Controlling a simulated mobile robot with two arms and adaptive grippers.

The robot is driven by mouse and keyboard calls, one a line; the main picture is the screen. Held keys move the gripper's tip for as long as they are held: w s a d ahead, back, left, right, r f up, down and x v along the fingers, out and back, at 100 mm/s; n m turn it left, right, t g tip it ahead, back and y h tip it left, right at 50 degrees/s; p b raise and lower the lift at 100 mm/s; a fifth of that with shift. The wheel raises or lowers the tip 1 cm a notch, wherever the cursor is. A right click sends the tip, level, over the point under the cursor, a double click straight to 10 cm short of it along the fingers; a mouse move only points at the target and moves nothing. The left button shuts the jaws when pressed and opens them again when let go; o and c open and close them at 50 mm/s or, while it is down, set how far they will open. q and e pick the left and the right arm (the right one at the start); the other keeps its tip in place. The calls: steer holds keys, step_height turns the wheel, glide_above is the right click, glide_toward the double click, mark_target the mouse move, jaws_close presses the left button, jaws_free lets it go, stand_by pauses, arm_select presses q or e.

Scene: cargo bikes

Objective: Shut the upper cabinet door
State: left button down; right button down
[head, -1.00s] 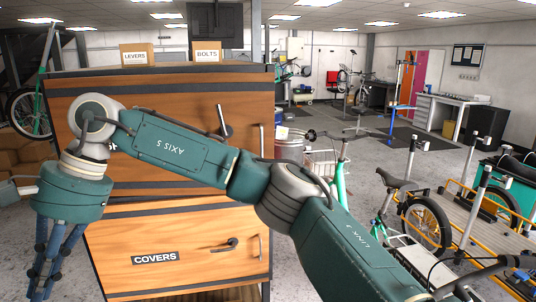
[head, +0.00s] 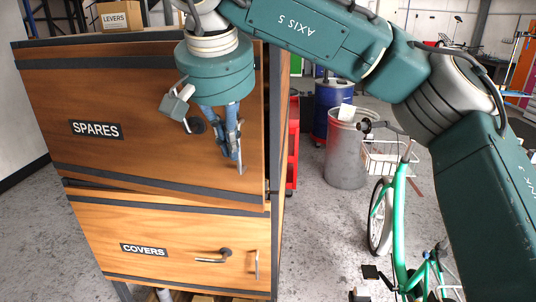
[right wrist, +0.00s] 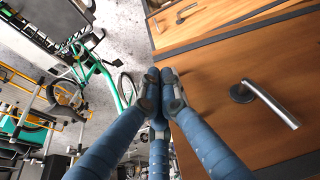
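The upper cabinet door (head: 115,155), labelled SPARES, is a wood panel with dark metal strips. It stands slightly ajar, its lower edge out of line with the cabinet front. Its lever handle (head: 194,125) is partly behind my gripper; the lever also shows in the right wrist view (right wrist: 265,100). A slim vertical pull (head: 240,158) is by its right edge. My right gripper (head: 236,152) is at the right part of this door, beside the pull. In the right wrist view its fingers (right wrist: 161,92) are together, with nothing visible between them. My left gripper is out of view.
The lower door (head: 175,255), labelled COVERS, looks closed. A LEVERS box (head: 120,16) stands on the cabinet top. Right of the cabinet are a red rack (head: 292,145), a grey barrel (head: 346,150) and a green bicycle (head: 398,215). Bare floor lies between cabinet and bicycle.

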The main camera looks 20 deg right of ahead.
steer(key=w+d+f+p, duration=0.2)
steer(key=w+f+p, duration=0.2)
steer(key=f, duration=0.5)
steer(key=w, duration=0.2)
steer(key=shift+w+p, duration=0.35)
steer(key=shift+w, duration=0.05)
